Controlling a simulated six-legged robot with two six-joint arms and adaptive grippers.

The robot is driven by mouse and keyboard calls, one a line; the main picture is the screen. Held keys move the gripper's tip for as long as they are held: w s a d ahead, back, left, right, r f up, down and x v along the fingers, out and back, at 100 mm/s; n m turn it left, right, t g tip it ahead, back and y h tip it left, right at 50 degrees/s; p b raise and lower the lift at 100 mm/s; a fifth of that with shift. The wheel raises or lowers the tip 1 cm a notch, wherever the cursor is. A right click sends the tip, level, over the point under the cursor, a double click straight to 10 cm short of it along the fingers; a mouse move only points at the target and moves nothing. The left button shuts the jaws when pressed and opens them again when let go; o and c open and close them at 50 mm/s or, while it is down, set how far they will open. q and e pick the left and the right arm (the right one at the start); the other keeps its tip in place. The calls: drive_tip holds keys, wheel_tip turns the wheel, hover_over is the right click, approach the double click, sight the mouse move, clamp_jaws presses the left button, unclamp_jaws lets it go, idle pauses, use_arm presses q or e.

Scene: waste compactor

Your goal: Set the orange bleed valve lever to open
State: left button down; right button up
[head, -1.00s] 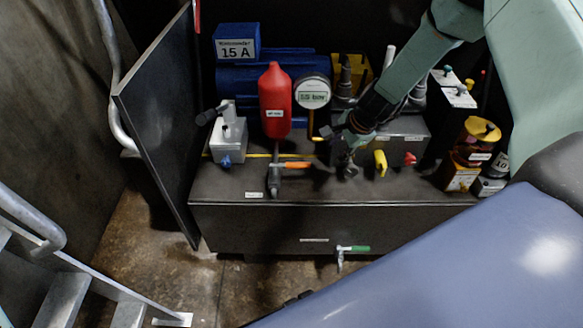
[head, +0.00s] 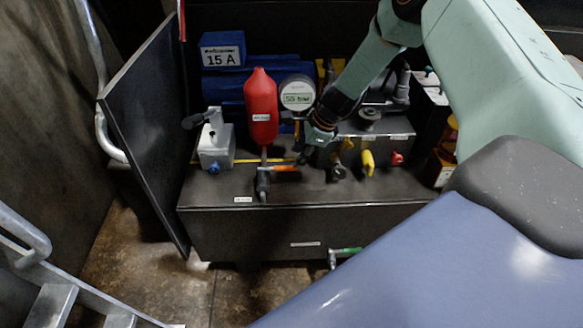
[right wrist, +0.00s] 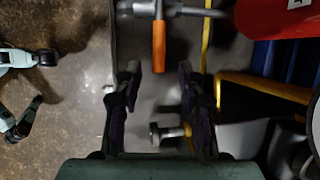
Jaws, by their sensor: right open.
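The orange bleed valve lever (head: 285,168) sits on a grey valve (head: 263,180) below the red cylinder on the dark cabinet top. It points right in the head view, crosswise to the upright valve body. In the right wrist view the orange lever (right wrist: 158,48) points down the picture, its free end toward the gap between my fingertips. My right gripper (head: 304,157) is just right of the lever's free end, open and empty. Its two dark fingers (right wrist: 160,78) show spread apart in the wrist view; contact with the lever cannot be told. My left gripper is out of view.
The red cylinder (head: 260,110) and round gauge (head: 297,94) stand behind the lever. A dark valve knob (head: 338,172), yellow lever (head: 367,162) and red knob (head: 397,158) are to the right. A grey device (head: 216,150) and open door panel (head: 150,125) are left.

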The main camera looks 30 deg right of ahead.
sight(290, 166)
drive_tip(key=b+x, duration=0.2)
drive_tip(key=x, duration=0.2)
drive_tip(key=shift+a+f, duration=0.1)
drive_tip(key=shift+f, duration=0.05)
drive_tip(key=shift+w+a+f+b, duration=0.15)
drive_tip(key=shift+w+f+b, duration=0.05)
drive_tip(key=shift+f+b, duration=0.15)
drive_tip(key=shift+r, duration=0.1)
drive_tip(key=shift+c, duration=0.3)
clamp_jaws()
